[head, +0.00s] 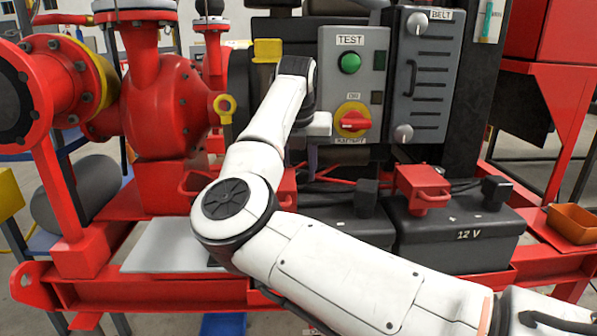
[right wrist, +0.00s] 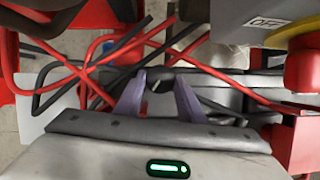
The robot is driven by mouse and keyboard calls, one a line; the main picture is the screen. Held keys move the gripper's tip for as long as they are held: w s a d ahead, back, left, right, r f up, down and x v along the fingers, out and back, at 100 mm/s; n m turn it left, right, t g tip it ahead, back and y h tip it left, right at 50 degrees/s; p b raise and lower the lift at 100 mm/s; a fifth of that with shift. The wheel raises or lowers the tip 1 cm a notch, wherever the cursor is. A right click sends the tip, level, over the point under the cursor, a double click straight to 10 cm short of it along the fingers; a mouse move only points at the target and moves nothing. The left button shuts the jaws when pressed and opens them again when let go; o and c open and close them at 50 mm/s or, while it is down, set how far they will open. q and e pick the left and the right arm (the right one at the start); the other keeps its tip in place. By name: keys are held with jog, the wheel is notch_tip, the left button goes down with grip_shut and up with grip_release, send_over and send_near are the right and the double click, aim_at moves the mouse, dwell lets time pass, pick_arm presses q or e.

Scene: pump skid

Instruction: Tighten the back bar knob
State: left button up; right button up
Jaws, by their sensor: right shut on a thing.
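My right gripper (head: 312,158) reaches down behind the near battery, below the grey control box; my own white arm hides much of that area. In the right wrist view its two purple fingers (right wrist: 160,88) are closed around a small dark rounded knob (right wrist: 160,77), which I take for the back bar knob. A grey bar (right wrist: 230,80) runs across the picture beside the knob. In the head view the knob cannot be made out. How tight it is cannot be told. My left gripper is not in view.
Red and black cables (right wrist: 110,58) cross around the fingers. The control box (head: 372,75) with a green button and red switch (head: 354,123) stands close above. A 12 V battery (head: 455,240) with a red part (head: 423,187) on top stands right. An orange tray (head: 572,223) lies far right.

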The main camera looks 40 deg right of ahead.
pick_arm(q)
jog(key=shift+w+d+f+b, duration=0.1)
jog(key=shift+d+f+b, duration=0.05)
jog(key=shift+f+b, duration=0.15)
pick_arm(e)
jog(key=shift+s+d+n+t+y, duration=0.1)
jog(key=shift+n+t+y, duration=0.25)
jog(key=shift+n, duration=0.85)
jog(key=o, duration=1)
jog(key=shift+o, duration=0.2)
jog(key=shift+r, duration=0.1)
jog(key=shift+s+r, duration=0.1)
jog(key=shift+r, duration=0.25)
pick_arm(q)
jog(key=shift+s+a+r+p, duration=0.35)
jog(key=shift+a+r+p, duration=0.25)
jog(key=shift+p, duration=0.4)
pick_arm(e)
jog(key=v, duration=0.9)
jog(key=shift+r, duration=0.25)
